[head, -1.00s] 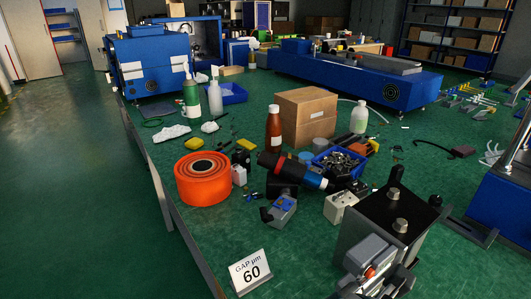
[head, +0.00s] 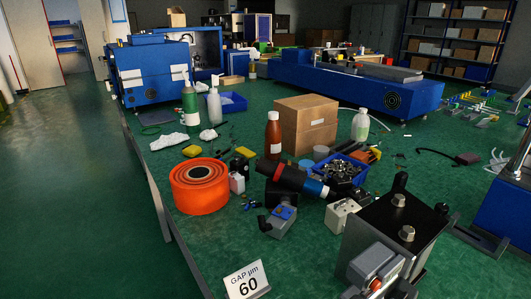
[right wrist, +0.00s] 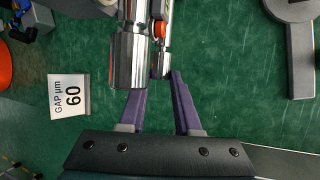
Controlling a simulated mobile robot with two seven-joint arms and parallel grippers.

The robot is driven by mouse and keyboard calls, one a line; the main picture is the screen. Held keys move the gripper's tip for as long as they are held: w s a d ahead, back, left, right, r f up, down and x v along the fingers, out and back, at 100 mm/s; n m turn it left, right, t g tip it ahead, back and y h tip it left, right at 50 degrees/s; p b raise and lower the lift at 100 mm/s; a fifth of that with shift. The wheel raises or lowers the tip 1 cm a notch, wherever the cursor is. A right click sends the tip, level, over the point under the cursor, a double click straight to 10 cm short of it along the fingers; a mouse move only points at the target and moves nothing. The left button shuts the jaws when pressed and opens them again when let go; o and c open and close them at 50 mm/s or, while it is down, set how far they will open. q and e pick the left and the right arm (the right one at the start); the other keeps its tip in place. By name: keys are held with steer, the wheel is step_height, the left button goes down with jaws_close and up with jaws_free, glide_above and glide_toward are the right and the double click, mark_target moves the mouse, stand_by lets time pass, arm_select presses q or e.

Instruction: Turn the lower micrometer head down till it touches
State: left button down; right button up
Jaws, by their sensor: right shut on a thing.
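In the right wrist view two chrome micrometer heads lie side by side. The larger, nearer one (right wrist: 127,60) is on the left, and the lower micrometer head (right wrist: 160,62) is partly hidden beside it. My right gripper (right wrist: 158,82) has purple fingers either side of the lower head and is shut on it. The left fingertip is hidden behind the nearer head. A card (head: 247,281) reads "GAP µm 60"; it also shows in the right wrist view (right wrist: 69,97). Whether the lower head touches anything is hidden. My left gripper is not in view.
A black block with two bolts (head: 385,235) stands at the lower right of the green bench. The bench front near the card is clear.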

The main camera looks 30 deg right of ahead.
jaws_close()
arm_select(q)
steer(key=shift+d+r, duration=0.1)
arm_select(e)
steer(key=shift+s+t, duration=0.15)
steer(key=shift+t, duration=0.15)
steer(key=shift+s+f+t, duration=0.15)
steer(key=shift+f+t, duration=0.1)
steer(key=shift+t, duration=0.55)
steer(key=shift+f+m+t+b, duration=0.1)
steer(key=shift+m+t+b, duration=0.2)
steer(key=shift+t+b, duration=0.15)
arm_select(q)
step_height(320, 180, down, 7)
steer(key=b, duration=0.6)
arm_select(e)
steer(key=t, duration=0.3)
steer(key=shift+s+f+m, duration=0.3)
steer(key=shift+m, duration=0.1)
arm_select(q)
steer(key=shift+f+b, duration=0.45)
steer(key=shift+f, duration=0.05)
arm_select(e)
steer(key=shift+r+t, duration=0.2)
steer(key=shift+t, duration=0.15)
